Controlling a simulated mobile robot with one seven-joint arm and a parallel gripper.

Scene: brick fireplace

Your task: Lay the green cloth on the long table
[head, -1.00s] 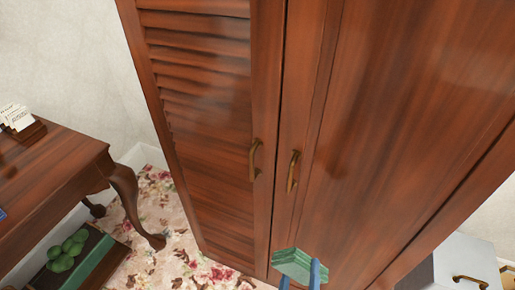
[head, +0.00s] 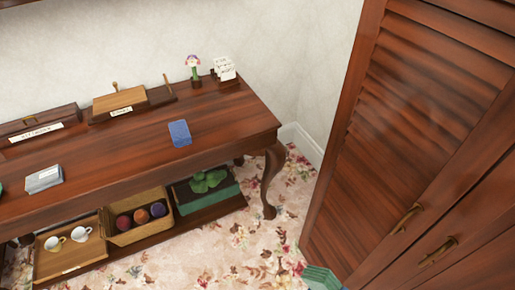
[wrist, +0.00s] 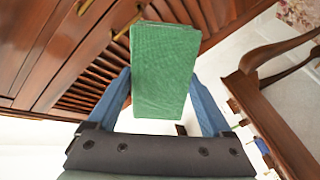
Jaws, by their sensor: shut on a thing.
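The green cloth (wrist: 165,75), folded into a thick rectangular block, is held between the two blue fingers of my gripper (wrist: 166,100) in the wrist view. My gripper is shut on it. In the head view, only a corner of the cloth (head: 320,278) shows at the bottom edge, in front of the wardrobe. The long table (head: 110,165) is dark wood with curved legs and stands to the left against the wall. The cloth is apart from the table.
On the table are a blue folded piece (head: 180,133), a grey-white stack (head: 44,179), wooden boxes (head: 118,104), a flower (head: 193,66) and a card holder (head: 224,69). Its lower shelf holds cups, balls and a plant. A louvred wardrobe (head: 420,110) stands right. Bare tabletop lies around the blue piece.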

